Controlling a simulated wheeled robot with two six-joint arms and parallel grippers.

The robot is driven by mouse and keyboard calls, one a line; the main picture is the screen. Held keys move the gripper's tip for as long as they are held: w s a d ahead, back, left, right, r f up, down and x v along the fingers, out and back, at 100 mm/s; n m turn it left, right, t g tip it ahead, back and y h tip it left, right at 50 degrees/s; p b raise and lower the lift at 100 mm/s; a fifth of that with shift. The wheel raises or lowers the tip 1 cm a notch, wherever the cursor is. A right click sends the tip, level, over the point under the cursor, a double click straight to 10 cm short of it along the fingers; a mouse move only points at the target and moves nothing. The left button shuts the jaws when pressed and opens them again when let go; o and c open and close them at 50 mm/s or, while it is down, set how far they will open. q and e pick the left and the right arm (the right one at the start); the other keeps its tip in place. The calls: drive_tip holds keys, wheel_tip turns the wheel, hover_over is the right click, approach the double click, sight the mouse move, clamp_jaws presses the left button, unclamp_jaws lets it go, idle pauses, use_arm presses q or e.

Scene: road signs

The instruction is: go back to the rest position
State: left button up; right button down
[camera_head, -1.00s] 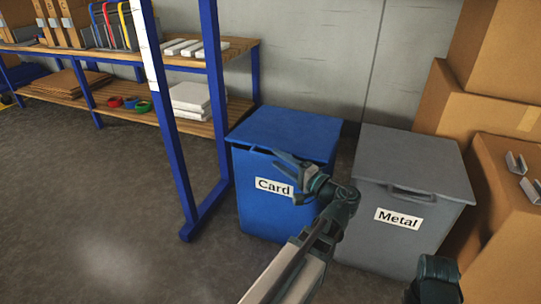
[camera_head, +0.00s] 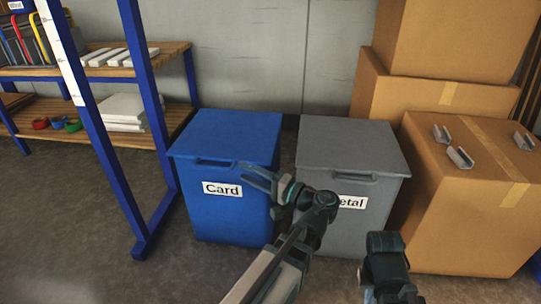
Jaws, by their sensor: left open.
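My left gripper (camera_head: 258,176) is in front of the blue bin marked Card (camera_head: 231,216), near the right end of its label. Its fingers are apart and nothing shows between them. My left arm crosses in front of the grey bin marked Metal (camera_head: 376,219) and hides the start of its label. Both bins have their lids down. Part of my other arm shows at the lower right, but its gripper is not in view.
A blue-framed shelf (camera_head: 135,150) with wooden boards stands at the left, its post near the blue bin. Cardboard boxes (camera_head: 455,215) are stacked at the right, with several metal brackets (camera_head: 460,157) on top. Floor (camera_head: 70,230) is clear at the lower left.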

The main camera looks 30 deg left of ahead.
use_arm(q)
drive_tip(key=s+d+m+g+h+p, duration=0.15)
drive_tip(key=s+d+h+p, duration=0.25)
drive_tip(key=d+h+p, duration=0.65)
drive_tip(key=s+d+m+g+h+p, duration=0.15)
drive_tip(key=s+d+h+p, duration=0.35)
drive_tip(key=d+p, duration=0.95)
wheel_tip(320, 180, up, 38)
drive_tip(key=w+d+h+p, duration=0.1)
drive_tip(key=d+p, duration=0.1)
drive_tip(key=p, duration=3.3)
drive_tip(key=shift+f+t, duration=0.2)
drive_tip(key=shift+t, duration=0.2)
drive_tip(key=shift+h, duration=0.25)
